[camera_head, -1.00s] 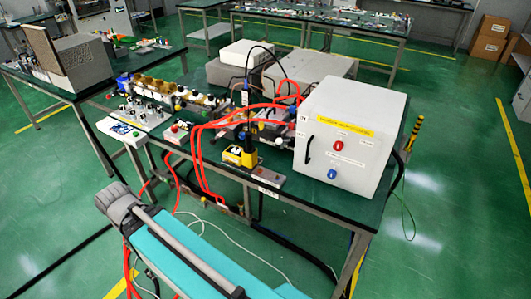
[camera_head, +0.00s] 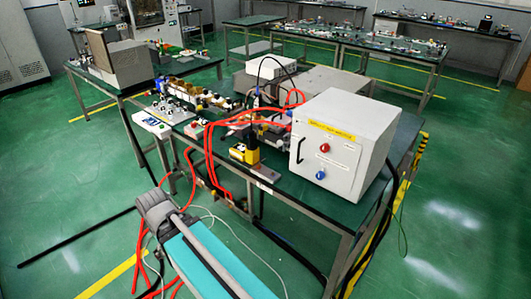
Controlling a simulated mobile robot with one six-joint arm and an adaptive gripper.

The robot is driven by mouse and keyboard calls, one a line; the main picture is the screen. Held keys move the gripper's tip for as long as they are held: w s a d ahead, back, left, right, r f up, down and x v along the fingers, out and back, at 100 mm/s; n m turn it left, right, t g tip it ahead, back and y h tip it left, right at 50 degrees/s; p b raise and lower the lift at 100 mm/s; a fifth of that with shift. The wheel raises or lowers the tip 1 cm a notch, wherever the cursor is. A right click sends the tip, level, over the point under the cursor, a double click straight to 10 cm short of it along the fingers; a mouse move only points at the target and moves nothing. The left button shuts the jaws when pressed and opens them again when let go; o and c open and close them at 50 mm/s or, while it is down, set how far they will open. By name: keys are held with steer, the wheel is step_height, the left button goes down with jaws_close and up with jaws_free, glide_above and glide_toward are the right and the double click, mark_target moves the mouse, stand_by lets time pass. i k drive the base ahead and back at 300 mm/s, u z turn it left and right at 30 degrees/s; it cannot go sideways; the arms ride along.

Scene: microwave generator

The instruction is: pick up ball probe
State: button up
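I cannot tell for sure which thing is the ball probe at this size. Several small round-topped parts (camera_head: 190,92) stand in a row farther left on the bench.
A white box (camera_head: 325,170) with a red and a blue knob fills the bench's right side. Red cables (camera_head: 211,150) loop over the bench and down its front. Cables lie on the floor below. Green floor (camera_head: 450,180) is open at the right.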

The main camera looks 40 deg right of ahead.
mark_target(251, 146)
steer(key=k, duration=1.2)
steer(key=z, duration=1.5)
steer(key=i, duration=1)
steer(key=u, duration=0.05)
